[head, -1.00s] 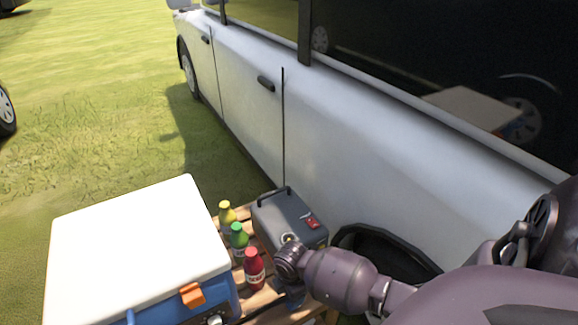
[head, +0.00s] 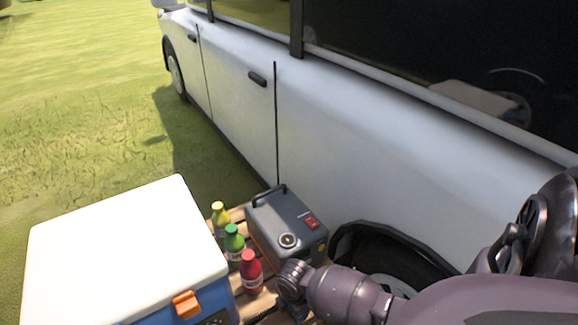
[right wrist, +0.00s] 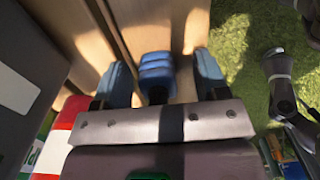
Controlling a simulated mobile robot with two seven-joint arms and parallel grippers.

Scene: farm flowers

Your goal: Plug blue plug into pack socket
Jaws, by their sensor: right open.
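The grey power pack (head: 283,216) stands on a slatted wooden table. Its round socket (head: 288,240) faces up and is uncovered, with a red switch (head: 311,223) beside it. My right arm comes in from the right; its wrist is just in front of the pack, and its fingers are hard to make out in the head view. In the right wrist view, the blue plug (right wrist: 157,72) lies between the two blue-tipped fingers of my open right gripper (right wrist: 162,78), with a gap on each side. The plug is not discernible in the head view. My left gripper is not in view.
A cooler with a white lid (head: 120,245) and orange latch stands left of the pack. Yellow, green and red bottles (head: 251,270) stand between them. A white van (head: 390,130) is close behind the table. Grass (head: 80,120) lies open at left.

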